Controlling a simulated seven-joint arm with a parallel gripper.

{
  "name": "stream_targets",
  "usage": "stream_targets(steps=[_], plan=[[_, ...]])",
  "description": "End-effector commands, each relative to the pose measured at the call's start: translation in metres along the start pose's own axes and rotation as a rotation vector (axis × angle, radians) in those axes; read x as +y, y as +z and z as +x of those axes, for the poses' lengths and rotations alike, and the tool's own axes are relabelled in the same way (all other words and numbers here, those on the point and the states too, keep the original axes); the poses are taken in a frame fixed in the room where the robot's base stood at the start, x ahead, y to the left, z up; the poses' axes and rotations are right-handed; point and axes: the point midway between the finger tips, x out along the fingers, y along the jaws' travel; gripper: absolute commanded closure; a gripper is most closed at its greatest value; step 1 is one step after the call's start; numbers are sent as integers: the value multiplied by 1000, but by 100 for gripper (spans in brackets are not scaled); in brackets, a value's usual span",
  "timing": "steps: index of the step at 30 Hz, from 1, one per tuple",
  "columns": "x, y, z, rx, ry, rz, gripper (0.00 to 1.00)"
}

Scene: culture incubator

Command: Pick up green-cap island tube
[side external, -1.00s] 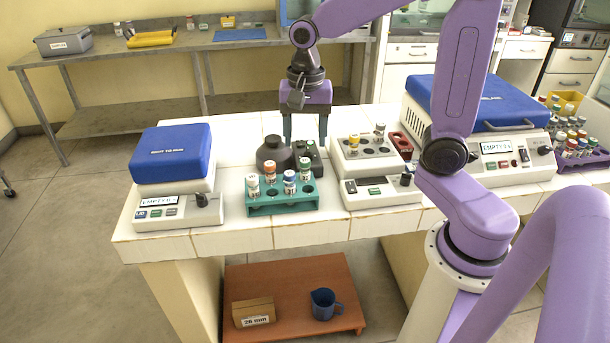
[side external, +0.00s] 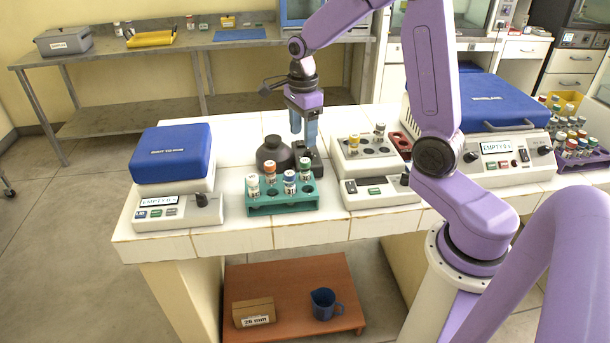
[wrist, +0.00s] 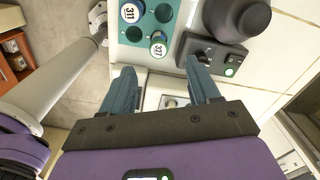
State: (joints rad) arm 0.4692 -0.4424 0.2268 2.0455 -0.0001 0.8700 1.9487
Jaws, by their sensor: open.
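The green-cap tube (side external: 305,168) stands upright at the back right of the teal rack (side external: 282,208) on the tiled bench. In the wrist view, a green-ringed cap marked 327 (wrist: 158,44) shows in the rack, just beyond my fingertips. My gripper (side external: 304,138) is open, pointing down, above and behind the rack's right end. In the wrist view its two fingers (wrist: 160,72) are spread wide with nothing between them. Tubes with white (side external: 253,186), orange-red (side external: 270,173) and blue (side external: 290,182) caps share the rack.
A black rounded device (side external: 275,154) with a control box stands close behind the rack. A white block with tubes (side external: 365,165) is to the right, and a blue-lidded device (side external: 172,155) to the left. The bench front between the rack and the left device is clear.

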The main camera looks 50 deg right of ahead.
Motion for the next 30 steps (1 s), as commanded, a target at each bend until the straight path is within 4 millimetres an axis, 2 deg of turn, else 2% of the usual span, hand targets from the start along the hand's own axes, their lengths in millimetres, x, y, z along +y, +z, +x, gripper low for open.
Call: stream_targets(steps=[3,9,16,24,30], plan=[[1,-1,24,2,6,0,39],[1,0,52,1,3,-2,39],[1,-1,65,0,1,-1,39],[4,-4,100,1,3,-2,39],[3,-3,112,1,1,-2,39]])
